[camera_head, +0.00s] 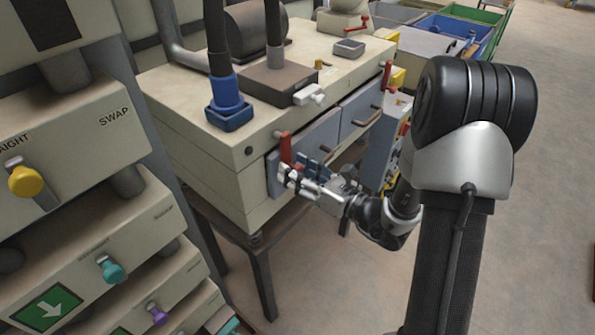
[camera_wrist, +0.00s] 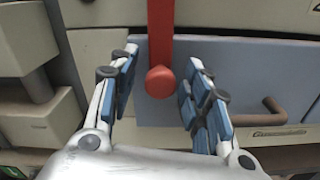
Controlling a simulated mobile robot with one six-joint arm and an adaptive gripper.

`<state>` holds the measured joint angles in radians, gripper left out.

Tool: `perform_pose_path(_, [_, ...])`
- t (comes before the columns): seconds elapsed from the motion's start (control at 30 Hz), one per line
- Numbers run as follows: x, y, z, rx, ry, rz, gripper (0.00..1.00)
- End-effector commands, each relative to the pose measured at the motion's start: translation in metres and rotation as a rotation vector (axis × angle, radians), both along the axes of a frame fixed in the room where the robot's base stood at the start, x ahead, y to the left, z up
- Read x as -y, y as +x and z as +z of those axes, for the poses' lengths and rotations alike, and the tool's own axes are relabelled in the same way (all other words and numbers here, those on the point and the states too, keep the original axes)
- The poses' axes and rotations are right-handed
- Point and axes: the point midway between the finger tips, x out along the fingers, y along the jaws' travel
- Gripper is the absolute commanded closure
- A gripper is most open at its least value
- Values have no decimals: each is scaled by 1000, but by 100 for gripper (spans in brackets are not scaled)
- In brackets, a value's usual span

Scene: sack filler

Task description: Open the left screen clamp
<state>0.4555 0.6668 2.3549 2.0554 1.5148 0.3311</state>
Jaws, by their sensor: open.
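The left screen clamp is a red lever (camera_head: 285,147) on the left end of the machine's front, over a blue-grey panel (camera_head: 318,137). In the wrist view the lever (camera_wrist: 160,55) hangs straight down from the top and ends in a rounded red knob. My gripper (camera_head: 290,172) is at the lever's lower end. In the wrist view my gripper (camera_wrist: 158,80) is open, with one blue-padded finger on each side of the knob. Gaps show on both sides, so the fingers do not appear to touch it.
A brown handle (camera_wrist: 265,112) sits on the panel right of my gripper. Another red lever (camera_head: 386,75) is at the right end of the machine front. A cream cabinet with coloured knobs (camera_head: 25,181) stands at the left. Open floor (camera_head: 545,130) lies to the right.

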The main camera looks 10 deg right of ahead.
Motion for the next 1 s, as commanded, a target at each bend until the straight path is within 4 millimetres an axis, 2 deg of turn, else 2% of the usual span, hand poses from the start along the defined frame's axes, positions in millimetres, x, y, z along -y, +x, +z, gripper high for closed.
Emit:
perform_pose_path(0.17, [0,0,0,0,0,0,56])
perform_pose_path(0.83, [0,0,0,-1,0,1,100])
perform_pose_path(1.0, [0,0,0,-1,0,1,100])
